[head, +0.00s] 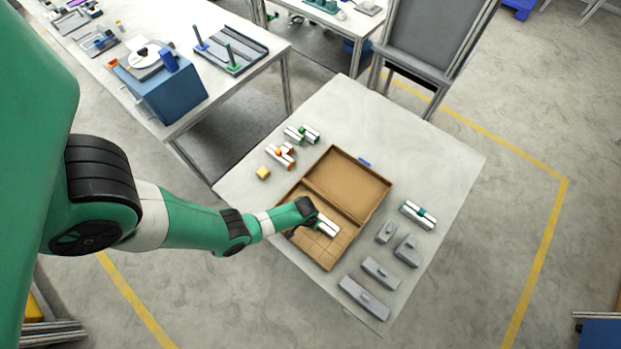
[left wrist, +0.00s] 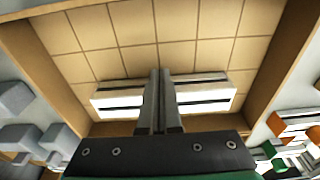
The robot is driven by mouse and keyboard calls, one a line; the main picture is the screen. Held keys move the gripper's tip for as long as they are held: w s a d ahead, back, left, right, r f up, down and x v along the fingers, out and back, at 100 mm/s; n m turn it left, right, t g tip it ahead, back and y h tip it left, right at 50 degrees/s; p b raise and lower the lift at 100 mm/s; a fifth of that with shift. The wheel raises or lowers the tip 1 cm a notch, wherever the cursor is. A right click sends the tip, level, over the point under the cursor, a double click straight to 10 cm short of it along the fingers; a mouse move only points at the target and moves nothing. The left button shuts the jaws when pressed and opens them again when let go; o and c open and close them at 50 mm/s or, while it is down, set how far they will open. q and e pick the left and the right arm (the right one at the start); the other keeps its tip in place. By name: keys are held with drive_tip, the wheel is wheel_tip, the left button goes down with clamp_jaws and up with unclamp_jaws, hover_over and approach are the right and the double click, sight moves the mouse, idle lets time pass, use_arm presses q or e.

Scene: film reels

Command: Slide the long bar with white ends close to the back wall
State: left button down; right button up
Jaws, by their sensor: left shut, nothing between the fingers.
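A bar with white ends and dark lengthwise stripes (left wrist: 118,104) lies in a brown box (head: 356,232) with a gridded floor. In the left wrist view it runs left to right behind my left gripper (left wrist: 160,72), whose fingers hide its middle. In the head view only one white end (head: 328,228) shows beside my left gripper (head: 312,218), which reaches down into the box's gridded part. My left fingers are shut together with nothing between them. Whether they touch the bar cannot be told. My right gripper is not in view.
White-ended pieces with green (head: 302,134), orange (head: 281,156) and teal (head: 418,214) middles lie outside the box, with a yellow cube (head: 263,173). Several grey blocks (head: 364,297) stand at the right. The table's (head: 350,105) far part is mostly clear.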

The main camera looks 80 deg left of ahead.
use_arm(q)
drive_tip(key=shift+w+a+b, duration=0.5)
drive_tip(key=shift+w+a, duration=0.4)
drive_tip(key=shift+w, duration=0.25)
drive_tip(key=shift+w+a+b, duration=0.45)
drive_tip(key=shift+w+a, duration=0.45)
drive_tip(key=shift+w, duration=0.25)
drive_tip(key=shift+s+d+r+p, duration=0.1)
drive_tip(key=shift+s+d+p, duration=0.2)
drive_tip(key=shift+s+p, duration=0.15)
drive_tip(key=shift+s+d, duration=0.4)
drive_tip(key=shift+s, duration=0.05)
wheel_tip(320, 180, up, 6)
drive_tip(key=p, duration=0.6)
